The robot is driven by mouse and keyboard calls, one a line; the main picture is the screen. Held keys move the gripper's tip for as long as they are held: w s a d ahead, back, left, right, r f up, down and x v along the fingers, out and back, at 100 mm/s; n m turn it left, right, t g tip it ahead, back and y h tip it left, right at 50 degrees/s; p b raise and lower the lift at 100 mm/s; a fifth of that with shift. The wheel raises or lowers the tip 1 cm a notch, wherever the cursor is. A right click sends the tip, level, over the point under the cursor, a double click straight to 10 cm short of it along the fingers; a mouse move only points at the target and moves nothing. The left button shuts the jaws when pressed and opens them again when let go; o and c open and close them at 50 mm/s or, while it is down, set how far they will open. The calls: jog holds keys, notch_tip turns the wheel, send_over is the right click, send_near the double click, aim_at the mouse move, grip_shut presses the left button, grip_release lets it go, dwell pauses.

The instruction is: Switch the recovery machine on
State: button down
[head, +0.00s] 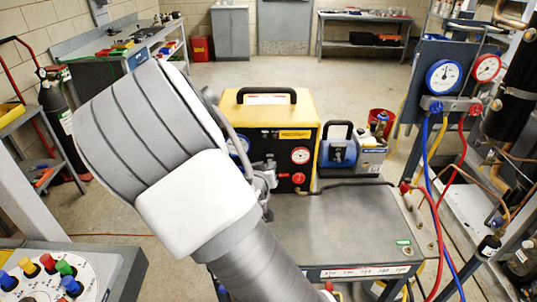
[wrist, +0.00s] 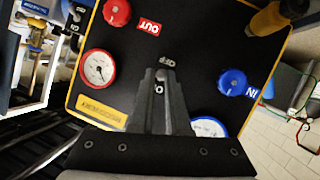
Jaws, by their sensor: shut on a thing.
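The switch's position cannot be told. In the head view my arm covers the panel's left part.
A blue pump (head: 340,152) stands to the right. Hoses hang from the gauge manifold (head: 452,104) at right.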

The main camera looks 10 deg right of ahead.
jog(key=r+g+p, duration=0.1)
jog(key=p, duration=0.2)
jog(key=r+g+p, duration=0.1)
jog(key=p, duration=0.2)
jog(key=shift+w+d+y, duration=0.1)
jog(key=shift+w+y, duration=0.1)
jog(key=shift+y, duration=0.2)
jog(key=g+p, duration=0.2)
jog(key=p, duration=0.2)
jog(key=shift+w+n+p, duration=0.15)
jog(key=shift+n+p, duration=0.15)
jog(key=shift+p, duration=0.4)
jog(key=shift+w+f+g+y+p, duration=0.1)
jog(key=shift+g+y+p, duration=0.2)
jog(key=shift+g+p, duration=0.25)
jog(key=c, duration=0.9)
grip_release()
